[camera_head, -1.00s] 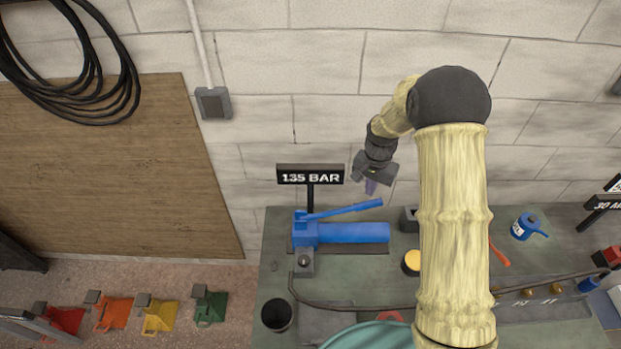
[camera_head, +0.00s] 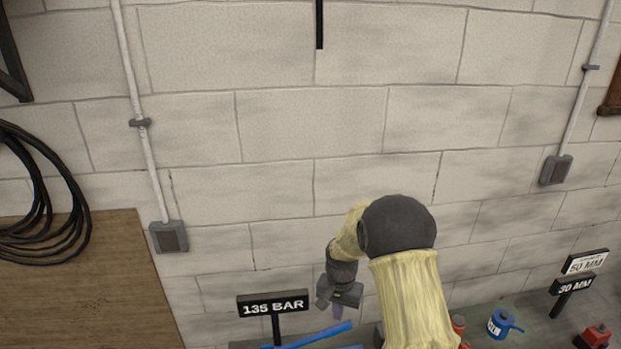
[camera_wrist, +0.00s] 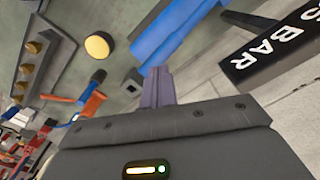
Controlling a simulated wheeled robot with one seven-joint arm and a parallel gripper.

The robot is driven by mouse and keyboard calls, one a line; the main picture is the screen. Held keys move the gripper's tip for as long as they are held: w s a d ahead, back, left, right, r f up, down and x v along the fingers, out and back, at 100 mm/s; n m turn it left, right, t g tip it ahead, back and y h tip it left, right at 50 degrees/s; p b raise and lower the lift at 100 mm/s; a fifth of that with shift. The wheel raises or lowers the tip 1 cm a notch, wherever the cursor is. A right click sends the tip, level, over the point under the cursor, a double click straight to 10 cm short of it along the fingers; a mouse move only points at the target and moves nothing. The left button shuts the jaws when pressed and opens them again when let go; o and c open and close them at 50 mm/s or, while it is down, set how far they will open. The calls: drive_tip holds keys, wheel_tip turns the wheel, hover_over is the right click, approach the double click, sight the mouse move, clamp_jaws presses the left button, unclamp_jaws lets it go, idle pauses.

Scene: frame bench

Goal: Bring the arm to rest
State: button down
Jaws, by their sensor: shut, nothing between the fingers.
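My gripper (camera_head: 337,311) is in the lower middle of the head view, held above the bench beside the blue hand pump's handle (camera_head: 318,337). The arm is bent, with its dark elbow joint high in front of the wall. In the wrist view, my gripper's purple fingers (camera_wrist: 158,86) are together with nothing between them. The blue pump (camera_wrist: 175,35) lies beyond the fingertips there, apart from them as far as I can tell. Most of the pump is below the edge of the head view.
A "135 BAR" sign (camera_head: 273,304) stands left of my gripper and also shows in the wrist view (camera_wrist: 268,52). A yellow disc (camera_wrist: 98,46) shows on the bench.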

drive_tip(key=s+d+r+n+t+b, duration=0.1)
drive_tip(key=s+d+r, duration=0.1)
drive_tip(key=s, duration=0.5)
drive_tip(key=s+d+r+n+b, duration=0.1)
drive_tip(key=s+d+r+b, duration=0.1)
drive_tip(key=s+d, duration=0.3)
drive_tip(key=s+d+r+n+t+b, duration=0.1)
drive_tip(key=s+d+r, duration=0.3)
drive_tip(key=s, duration=0.6)
drive_tip(key=shift+n+t+b, duration=0.3)
drive_tip(key=shift+b, duration=0.25)
idle(5.2)
